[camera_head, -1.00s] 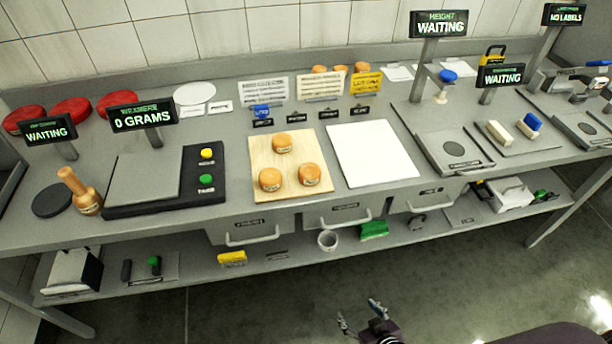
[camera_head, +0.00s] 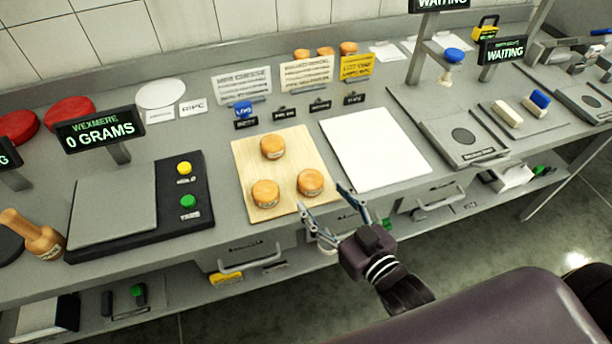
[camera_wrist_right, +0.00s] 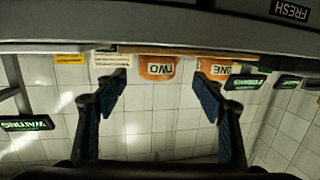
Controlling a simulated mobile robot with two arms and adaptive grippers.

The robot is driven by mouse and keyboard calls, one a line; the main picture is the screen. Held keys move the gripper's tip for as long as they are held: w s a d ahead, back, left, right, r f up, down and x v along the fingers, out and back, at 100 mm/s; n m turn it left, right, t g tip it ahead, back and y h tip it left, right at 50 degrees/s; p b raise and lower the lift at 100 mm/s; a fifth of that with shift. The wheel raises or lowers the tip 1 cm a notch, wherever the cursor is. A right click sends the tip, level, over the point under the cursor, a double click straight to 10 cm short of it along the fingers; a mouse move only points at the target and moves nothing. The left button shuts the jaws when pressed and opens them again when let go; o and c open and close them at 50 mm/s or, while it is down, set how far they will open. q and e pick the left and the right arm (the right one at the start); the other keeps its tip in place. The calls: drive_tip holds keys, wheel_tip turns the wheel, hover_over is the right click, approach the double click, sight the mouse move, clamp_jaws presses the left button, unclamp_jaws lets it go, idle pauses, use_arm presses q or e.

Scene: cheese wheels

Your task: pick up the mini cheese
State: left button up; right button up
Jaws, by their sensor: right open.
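Three small orange mini cheese wheels sit on a wooden board: one at the back (camera_head: 273,147), one front left (camera_head: 265,193) and one front right (camera_head: 310,183). My right gripper (camera_head: 323,198) is open and empty, just off the board's front right corner, with its fingers pointing towards the front right cheese. It touches no cheese that I can see. In the right wrist view, which is upside down, two cheeses labelled "TWO" (camera_wrist_right: 157,68) and "ONE" (camera_wrist_right: 215,68) show beyond the open fingers (camera_wrist_right: 158,80). My left gripper is not in view.
The wooden board (camera_head: 245,160) lies between a scale (camera_head: 115,200) with yellow and green buttons and a white sheet (camera_head: 375,148). Small signs and more orange cheeses (camera_head: 325,51) stand behind. Drawers (camera_head: 245,250) hang below the counter's front edge.

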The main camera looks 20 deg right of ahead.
sight(317, 190)
drive_tip(key=shift+p+x, duration=0.3)
drive_tip(key=shift+x, duration=0.75)
drive_tip(key=p+x, duration=0.1)
drive_tip(key=x, duration=0.4)
drive_tip(key=shift+d+r, duration=0.1)
drive_tip(key=shift+d, duration=0.1)
drive_tip(key=c, duration=1.3)
